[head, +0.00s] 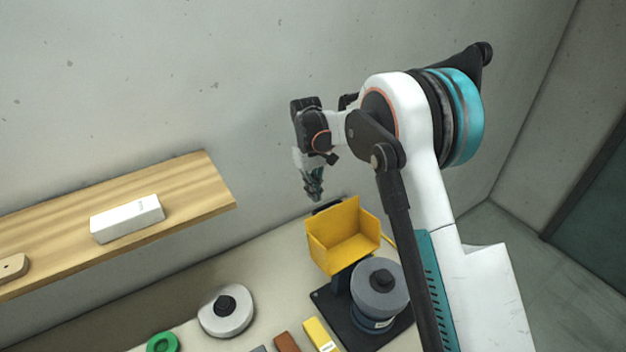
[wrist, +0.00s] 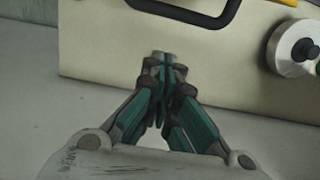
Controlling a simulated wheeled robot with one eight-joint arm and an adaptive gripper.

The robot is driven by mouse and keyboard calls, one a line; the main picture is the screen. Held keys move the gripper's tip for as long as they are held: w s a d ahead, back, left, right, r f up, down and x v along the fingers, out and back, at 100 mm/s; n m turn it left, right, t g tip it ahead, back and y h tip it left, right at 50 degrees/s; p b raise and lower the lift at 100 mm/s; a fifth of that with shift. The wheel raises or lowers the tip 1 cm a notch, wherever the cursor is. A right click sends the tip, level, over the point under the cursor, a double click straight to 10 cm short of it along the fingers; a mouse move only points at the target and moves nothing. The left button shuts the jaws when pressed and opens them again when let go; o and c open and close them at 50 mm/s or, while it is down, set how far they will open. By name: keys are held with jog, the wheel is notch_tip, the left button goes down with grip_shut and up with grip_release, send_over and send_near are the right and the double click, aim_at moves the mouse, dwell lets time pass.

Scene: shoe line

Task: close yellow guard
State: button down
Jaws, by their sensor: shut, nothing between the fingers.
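The yellow guard (head: 345,238) shows in the head view as an open, box-like hood, raised and tilted, above and behind the grey wheel (head: 380,282) of a machine on a dark base plate (head: 332,300). My gripper (head: 316,194) is shut and empty, just above and behind the guard's upper left edge, apparently not touching it. The wrist view shows the fingers (wrist: 161,60) closed together over the edge of the bench. A black handle-shaped bar (wrist: 190,18) lies ahead of them there; whether it belongs to the guard I cannot tell. Only a yellow sliver (wrist: 289,2) shows at that view's top edge.
A wooden shelf (head: 70,225) with a white box (head: 127,218) juts out at the left. On the bench are a light disc with a black knob (head: 226,311), a green ring (head: 163,342), and brown (head: 287,342) and yellow blocks (head: 320,334). The wall is close behind.

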jog(key=s+d, duration=0.2)
jog(key=shift+s+f, duration=0.1)
jog(key=shift+s, duration=0.25)
dwell(0.4)
